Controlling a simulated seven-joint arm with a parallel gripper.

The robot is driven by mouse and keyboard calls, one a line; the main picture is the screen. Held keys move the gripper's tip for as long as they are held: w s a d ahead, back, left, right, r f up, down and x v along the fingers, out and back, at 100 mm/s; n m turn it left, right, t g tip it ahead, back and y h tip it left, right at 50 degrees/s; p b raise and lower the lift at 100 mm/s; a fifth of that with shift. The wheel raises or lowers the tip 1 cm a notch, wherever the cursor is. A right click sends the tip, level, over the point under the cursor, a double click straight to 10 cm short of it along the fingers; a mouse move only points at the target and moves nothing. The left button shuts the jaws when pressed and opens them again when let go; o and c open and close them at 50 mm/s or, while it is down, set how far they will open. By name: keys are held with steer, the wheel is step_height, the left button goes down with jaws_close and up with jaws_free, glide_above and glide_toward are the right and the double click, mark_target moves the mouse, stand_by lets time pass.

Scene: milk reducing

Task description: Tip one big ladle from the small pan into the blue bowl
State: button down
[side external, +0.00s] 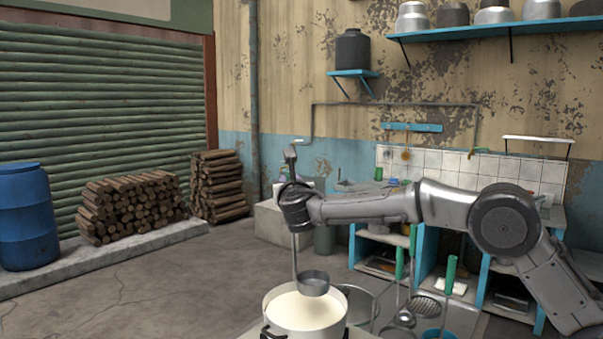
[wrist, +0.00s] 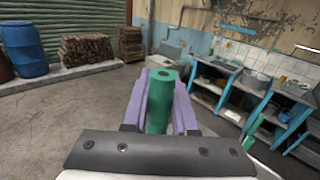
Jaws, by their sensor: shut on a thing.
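My gripper (side external: 294,212) is shut on the ladle. In the wrist view its two purple fingers (wrist: 160,100) clamp the green handle (wrist: 161,88) from both sides. The ladle's grey metal cup (side external: 313,282) hangs at the lower end of its stem, over the white pan (side external: 303,328). The pan holds creamy white milk. The cup looks to be above the milk at the pan's far side; its contents cannot be seen. A blue rim, perhaps the blue bowl (side external: 438,334), shows at the bottom edge, right of the pan, partly cut off.
Several green-handled utensils (side external: 412,241) stand right of the pan, with a skimmer (side external: 424,308) among them. A round metal vessel (side external: 361,302) lies just behind the pan. Blue-framed counters (side external: 358,246) stand along the back wall. The floor (side external: 150,290) at left is clear.

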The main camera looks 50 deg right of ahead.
step_height(320, 180, down, 12)
steer(key=shift+r, duration=0.25)
stand_by(0.8)
steer(key=shift+r, duration=0.15)
stand_by(0.9)
step_height(320, 180, up, 9)
stand_by(1.2)
steer(key=shift+a, duration=0.15)
steer(key=shift+w+a+f+n, duration=0.3)
steer(key=shift+w+a+n, duration=0.4)
steer(key=shift+w+a, duration=0.25)
steer(key=shift+w+a+f+n, duration=0.25)
steer(key=shift+w+a+n, duration=0.45)
steer(key=shift+w+a, duration=0.25)
steer(key=shift+w, duration=0.1)
steer(key=shift+d, duration=0.1)
stand_by(0.9)
